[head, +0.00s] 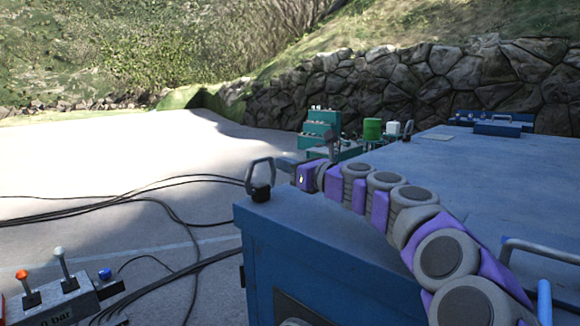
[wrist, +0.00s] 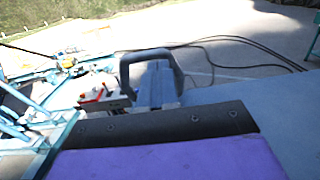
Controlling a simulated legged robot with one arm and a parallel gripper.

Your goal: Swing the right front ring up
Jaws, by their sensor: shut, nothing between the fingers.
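A dark grey ring (head: 259,174) stands upright on a small black block (head: 261,194) at the near left corner of the blue case's top. In the wrist view the ring (wrist: 124,72) also stands up as an arch, just beyond the dark front edge of my gripper. My gripper (head: 284,163) is shut and empty, just right of the ring in the head view. I cannot tell whether it touches the ring. My purple and grey arm reaches to it across the case top and hides part of that surface.
The blue case (head: 440,175) fills the right side. A bent metal rail (head: 545,252) rises at its lower right. A control box with levers (head: 62,290) is at lower left. Black cables (head: 165,200) lie on the pale ground. Green equipment (head: 320,128) stands beyond, before a stone wall.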

